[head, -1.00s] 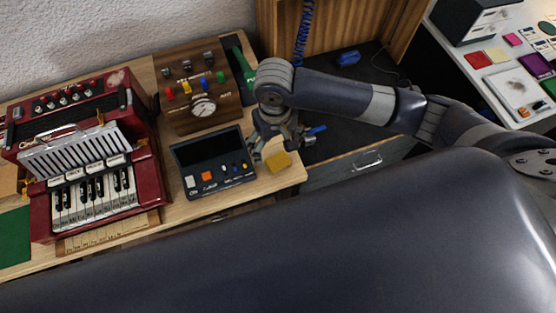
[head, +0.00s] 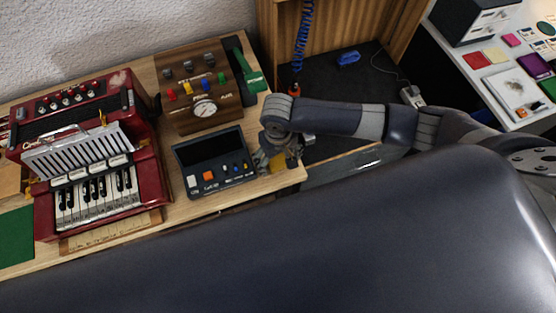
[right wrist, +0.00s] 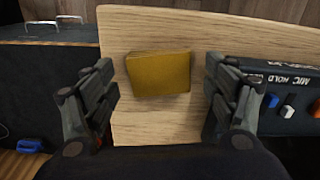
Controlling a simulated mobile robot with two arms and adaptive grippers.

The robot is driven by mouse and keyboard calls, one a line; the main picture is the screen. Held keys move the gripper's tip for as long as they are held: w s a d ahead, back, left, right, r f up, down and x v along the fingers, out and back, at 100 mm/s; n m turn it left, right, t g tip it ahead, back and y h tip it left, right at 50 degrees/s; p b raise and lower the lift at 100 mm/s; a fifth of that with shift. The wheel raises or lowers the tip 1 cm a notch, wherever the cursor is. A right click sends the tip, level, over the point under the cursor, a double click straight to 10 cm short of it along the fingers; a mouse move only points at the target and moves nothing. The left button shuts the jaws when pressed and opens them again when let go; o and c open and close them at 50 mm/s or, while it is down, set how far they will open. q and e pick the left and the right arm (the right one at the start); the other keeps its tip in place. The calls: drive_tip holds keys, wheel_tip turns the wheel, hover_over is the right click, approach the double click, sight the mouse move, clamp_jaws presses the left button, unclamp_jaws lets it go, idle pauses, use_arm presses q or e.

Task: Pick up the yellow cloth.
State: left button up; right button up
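The yellow cloth (head: 278,161) is a small folded square on the right end of the wooden table (head: 231,205). In the head view it is mostly hidden under my right gripper (head: 279,161). In the right wrist view the cloth (right wrist: 159,74) lies flat on the wood, between and ahead of the two spread fingers of my right gripper (right wrist: 162,95). The gripper is open and empty, and neither finger visibly touches the cloth. My left gripper is not in view.
A dark device with buttons (head: 214,162) stands close beside my right gripper; it also shows in the right wrist view (right wrist: 283,98). A red accordion (head: 98,185) and a wooden control box (head: 203,88) stand further left. The table's edge is close to the cloth.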

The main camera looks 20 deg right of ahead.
sight(278, 161)
drive_tip(key=c, duration=0.9)
drive_tip(key=shift+o, duration=0.2)
wheel_tip(278, 161, up, 10)
drive_tip(key=shift+b, duration=0.45)
